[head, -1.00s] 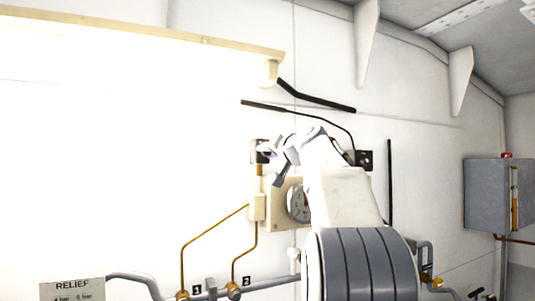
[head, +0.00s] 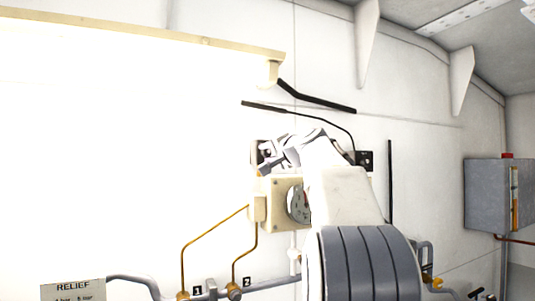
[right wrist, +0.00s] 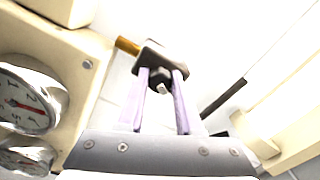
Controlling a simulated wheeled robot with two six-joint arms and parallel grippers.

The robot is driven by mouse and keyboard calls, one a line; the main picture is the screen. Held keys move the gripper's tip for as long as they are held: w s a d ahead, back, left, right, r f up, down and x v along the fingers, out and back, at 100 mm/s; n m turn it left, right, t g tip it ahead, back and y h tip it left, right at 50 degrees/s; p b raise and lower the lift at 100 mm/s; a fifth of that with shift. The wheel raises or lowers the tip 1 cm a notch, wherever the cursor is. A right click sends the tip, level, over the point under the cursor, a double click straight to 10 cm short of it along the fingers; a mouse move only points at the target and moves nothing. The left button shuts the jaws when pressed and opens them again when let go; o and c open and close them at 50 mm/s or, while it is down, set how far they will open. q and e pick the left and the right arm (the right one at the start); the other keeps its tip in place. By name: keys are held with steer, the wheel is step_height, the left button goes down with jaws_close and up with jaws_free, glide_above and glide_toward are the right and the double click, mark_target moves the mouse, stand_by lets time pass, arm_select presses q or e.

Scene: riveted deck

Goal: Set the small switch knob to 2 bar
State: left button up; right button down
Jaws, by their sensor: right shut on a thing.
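The small switch knob (right wrist: 160,80) is dark with a pale mark, in front of a dark switch block (right wrist: 163,57) in the right wrist view. My right gripper (right wrist: 162,75) is shut on the knob, with one pale purple finger on each side. In the head view my right gripper (head: 266,157) reaches left to the dark switch plate (head: 255,150) above the cream gauge box, and covers most of it. I cannot read the knob's setting or any scale around it. My left gripper is not in view.
A cream box with a round gauge (head: 297,204) sits just below the switch; the right wrist view shows two gauges (right wrist: 24,103). Brass pipes (head: 183,260) run below it. A RELIEF card (head: 73,289) is at lower left. Another dark plate (head: 365,160) is to the right.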

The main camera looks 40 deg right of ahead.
stand_by(0.3)
steer(key=c, duration=0.6)
jaws_free()
steer(key=shift+s, duration=0.1)
steer(key=shift+s+b, duration=0.3)
steer(key=b+v, duration=0.5)
steer(key=v, duration=0.4)
steer(key=shift+s+a, duration=0.1)
steer(key=shift+s, duration=0.25)
